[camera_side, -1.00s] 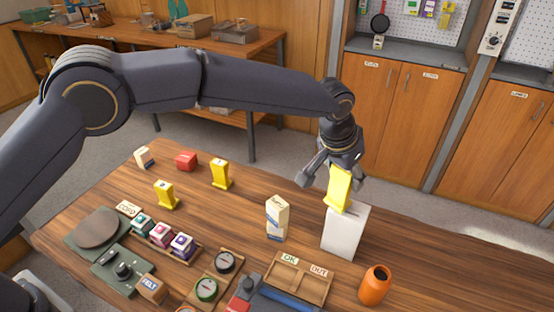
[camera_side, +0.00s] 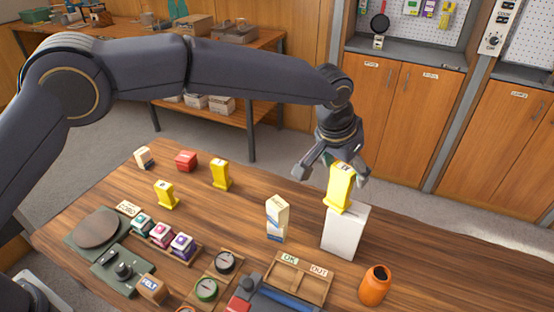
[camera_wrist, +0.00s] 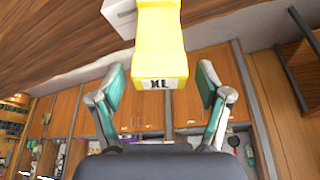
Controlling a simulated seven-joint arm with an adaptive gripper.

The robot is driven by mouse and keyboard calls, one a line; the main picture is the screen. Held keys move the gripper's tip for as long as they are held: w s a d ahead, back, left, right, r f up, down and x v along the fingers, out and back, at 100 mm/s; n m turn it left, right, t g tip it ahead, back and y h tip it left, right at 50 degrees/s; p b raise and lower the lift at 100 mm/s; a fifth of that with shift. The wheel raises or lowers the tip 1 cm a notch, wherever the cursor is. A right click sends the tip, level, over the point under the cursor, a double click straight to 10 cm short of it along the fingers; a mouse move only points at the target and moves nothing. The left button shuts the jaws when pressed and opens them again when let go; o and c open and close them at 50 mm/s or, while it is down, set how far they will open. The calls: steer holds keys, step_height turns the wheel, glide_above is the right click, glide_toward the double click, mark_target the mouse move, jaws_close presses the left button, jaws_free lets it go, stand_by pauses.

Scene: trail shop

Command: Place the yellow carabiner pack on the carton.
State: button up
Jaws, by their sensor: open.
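A yellow carabiner pack (camera_side: 339,187) stands on top of the white carton (camera_side: 344,232) in the side view. My gripper (camera_side: 331,172) is open around the pack's upper part, its fingers spread to either side. In the wrist view the yellow pack (camera_wrist: 158,50) shows its top end with dark lettering, between the two open fingers (camera_wrist: 160,85) and apart from both. A corner of the white carton (camera_wrist: 119,15) shows behind it. Two similar yellow packs stand on the table, one at the left (camera_side: 166,195) and one farther back (camera_side: 220,174).
A divided wooden tray (camera_side: 300,278) lies in front. A red box (camera_side: 186,161) is at the back left. The table right of the carton is clear.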

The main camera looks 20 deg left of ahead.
steer(key=v, duration=1)
steer(key=s+a+r+n, duration=0.1)
steer(key=s+a+r, duration=0.2)
steer(key=a, duration=0.4)
steer(key=s+a+r, duration=0.2)
steer(key=a, duration=0.5)
steer(key=s+a+r+n, duration=0.1)
steer(key=s+a+r, duration=0.2)
steer(key=a, duration=0.5)
steer(key=s+a+f+n+y, duration=0.1)
steer(key=s+a+f, duration=0.2)
steer(key=s+a, duration=0.3)
steer(key=s+a+f+n+t, duration=0.1)
steer(key=s+a+f, duration=0.2)
steer(key=s+a, duration=0.4)
steer(key=s, duration=0.6)
steer(key=shift+a+t+y, duration=0.25)
steer(key=shift+t+y, duration=0.05)
steer(key=shift+y, duration=0.1)
